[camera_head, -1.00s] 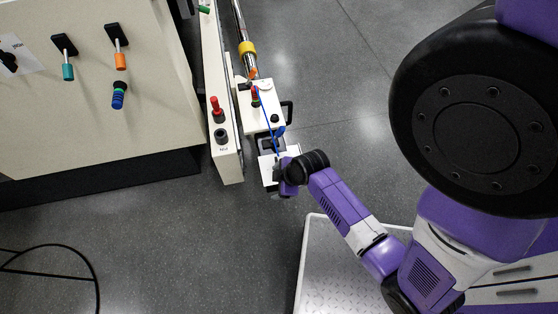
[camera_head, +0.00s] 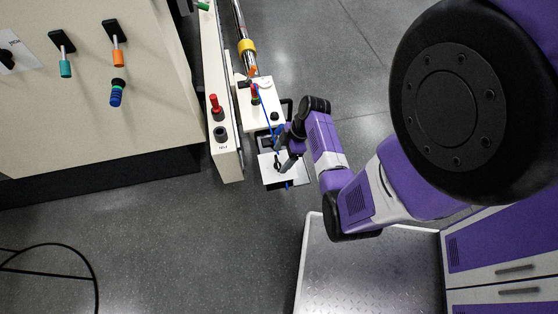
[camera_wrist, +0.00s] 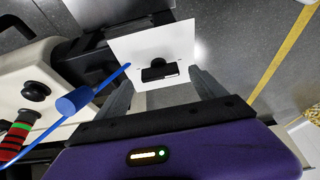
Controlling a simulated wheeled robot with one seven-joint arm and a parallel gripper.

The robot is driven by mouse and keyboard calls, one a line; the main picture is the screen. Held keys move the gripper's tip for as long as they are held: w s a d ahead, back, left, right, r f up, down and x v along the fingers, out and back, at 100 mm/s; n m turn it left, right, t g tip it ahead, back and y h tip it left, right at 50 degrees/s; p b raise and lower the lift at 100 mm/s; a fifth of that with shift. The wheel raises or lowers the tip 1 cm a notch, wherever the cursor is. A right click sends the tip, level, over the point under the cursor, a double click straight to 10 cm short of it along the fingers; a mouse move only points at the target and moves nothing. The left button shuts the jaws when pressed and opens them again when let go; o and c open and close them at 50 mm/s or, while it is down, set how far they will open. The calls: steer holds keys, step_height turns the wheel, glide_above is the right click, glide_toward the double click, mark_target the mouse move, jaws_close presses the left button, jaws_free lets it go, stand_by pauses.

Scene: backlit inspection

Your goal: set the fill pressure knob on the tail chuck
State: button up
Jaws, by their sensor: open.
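The tail chuck (camera_head: 262,101) is a cream box at the end of a shiny tube. A white plate (camera_head: 268,178) lies at its near end. In the wrist view the white plate (camera_wrist: 125,45) carries a black knob (camera_wrist: 158,70) with a pale bar across its face; I cannot read any label. My gripper (camera_wrist: 160,77) is open, its two grey fingers on either side of that knob in the picture, with no contact visible. In the head view my gripper (camera_head: 286,158) is over the plate and partly hides it. Another round black knob (camera_wrist: 35,91) sits on the cream housing.
A blue rod (camera_wrist: 80,100) and a red-and-black striped handle (camera_wrist: 17,138) stand left of my gripper in the wrist view. A long cream rail (camera_head: 225,150) with a red handle (camera_head: 215,103) runs beside the chuck. Grey floor (camera_head: 340,80) is open to the right.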

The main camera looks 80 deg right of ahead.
mark_target(277, 163)
steer(key=shift+x, duration=1.35)
steer(key=c, duration=1.4)
steer(key=shift+o, duration=0.2)
